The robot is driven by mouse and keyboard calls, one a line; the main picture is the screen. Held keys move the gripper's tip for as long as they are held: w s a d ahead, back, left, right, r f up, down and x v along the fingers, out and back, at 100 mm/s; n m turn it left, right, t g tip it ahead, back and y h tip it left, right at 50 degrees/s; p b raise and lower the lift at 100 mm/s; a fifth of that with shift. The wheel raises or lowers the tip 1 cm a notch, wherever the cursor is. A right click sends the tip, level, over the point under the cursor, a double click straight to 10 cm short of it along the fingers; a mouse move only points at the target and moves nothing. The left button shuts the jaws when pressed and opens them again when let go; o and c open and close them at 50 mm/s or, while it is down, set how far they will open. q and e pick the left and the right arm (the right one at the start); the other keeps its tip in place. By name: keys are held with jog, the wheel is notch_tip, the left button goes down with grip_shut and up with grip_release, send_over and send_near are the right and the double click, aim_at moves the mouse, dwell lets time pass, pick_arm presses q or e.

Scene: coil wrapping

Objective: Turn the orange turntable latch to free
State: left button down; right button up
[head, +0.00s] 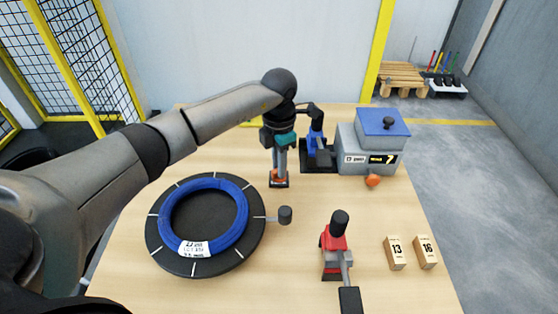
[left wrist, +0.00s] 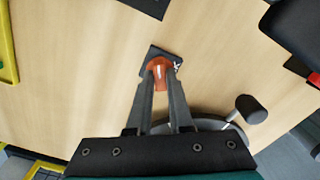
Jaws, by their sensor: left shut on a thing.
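The orange latch (left wrist: 160,72) sits on a small dark base plate (head: 279,184) on the table, just beyond the turntable's upper right edge. In the head view only a little of its orange shows, under my fingers. My left gripper (head: 279,174) points down over it; in the left wrist view its two fingertips (left wrist: 159,75) are shut on the latch from both sides. The round dark turntable (head: 165,257) carries a blue coil (head: 178,236) with a white label. A dark knob (head: 285,214) sticks out from its right side. My right gripper is not in view.
A blue clamp device (head: 316,148) stands close to the right of my left gripper. A red device (head: 334,243) and blocks marked 13 (head: 396,253) and 16 (head: 426,252) stand at front right.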

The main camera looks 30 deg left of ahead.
pick_arm(q)
jog(key=n+p, duration=0.2)
jog(key=n, duration=0.4)
jog(key=shift+r+p, duration=0.15)
jog(key=shift+p, duration=0.25)
jog(key=n+p, duration=0.2)
jog(key=n, duration=0.3)
jog(key=shift+n+p, duration=0.3)
jog(key=shift+n, duration=0.1)
jog(key=c, duration=0.8)
grip_release()
notch_tip(320, 180, up, 15)
jog(key=shift+p, duration=0.5)
